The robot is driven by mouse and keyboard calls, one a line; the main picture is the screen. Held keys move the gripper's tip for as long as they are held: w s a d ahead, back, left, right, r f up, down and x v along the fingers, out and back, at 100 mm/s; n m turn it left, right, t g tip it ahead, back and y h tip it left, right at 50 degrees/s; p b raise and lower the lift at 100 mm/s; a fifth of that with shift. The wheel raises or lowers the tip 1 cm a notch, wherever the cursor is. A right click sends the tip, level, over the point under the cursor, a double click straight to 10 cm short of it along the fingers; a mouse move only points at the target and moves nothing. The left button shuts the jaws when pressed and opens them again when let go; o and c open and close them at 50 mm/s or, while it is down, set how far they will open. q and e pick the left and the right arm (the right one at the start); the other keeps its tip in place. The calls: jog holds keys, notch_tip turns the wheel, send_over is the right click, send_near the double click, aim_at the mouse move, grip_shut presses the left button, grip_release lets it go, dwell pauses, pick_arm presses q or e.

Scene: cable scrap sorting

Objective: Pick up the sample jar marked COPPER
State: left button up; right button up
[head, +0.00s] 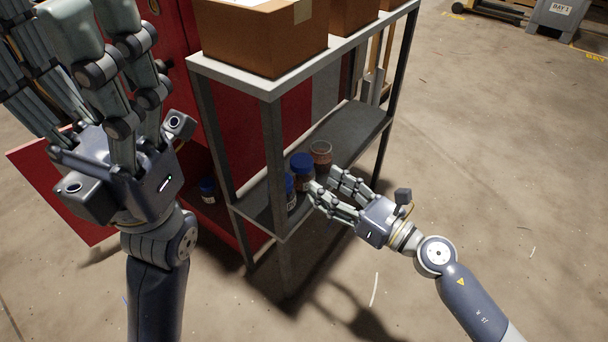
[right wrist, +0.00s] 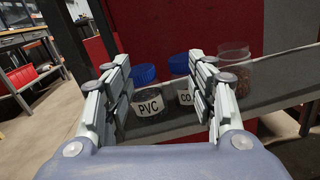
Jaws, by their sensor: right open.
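A blue-lidded jar (right wrist: 183,85) shows in the right wrist view, its label reading "CO" before my finger hides the rest. In the head view it appears to be the middle jar (head: 302,167) on the lower shelf. A blue-lidded jar marked PVC (right wrist: 148,97) stands to its left. In the head view my right gripper (head: 322,181) is at the shelf's open side, close to the jars. It is open and empty; in the wrist view its fingers (right wrist: 160,62) frame mainly the PVC jar. My left gripper (head: 95,25) is raised at upper left, fingertips cut off.
A lidless clear jar (head: 321,152) with reddish-brown contents stands beyond the middle jar. Shelf posts (head: 274,170) and the top board (head: 300,75), bearing cardboard boxes (head: 262,38), bound the space. A red cabinet (head: 180,40) stands behind. Floor at right is clear.

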aim_at(310, 168)
jog(key=shift+n+h, duration=0.5)
jog(key=shift+n, duration=0.2)
jog(key=w, duration=0.1)
jog(key=w+a+f, duration=0.1)
jog(key=w, duration=0.1)
jog(key=w+f, duration=0.1)
jog(key=w, duration=0.1)
jog(key=shift+w+a, duration=0.2)
jog(key=shift+a, duration=0.15)
jog(key=b+x, duration=0.2)
jog(key=x, duration=0.3)
jog(key=shift+w+a, duration=0.25)
jog(key=shift+w, duration=0.1)
jog(key=c, duration=0.9)
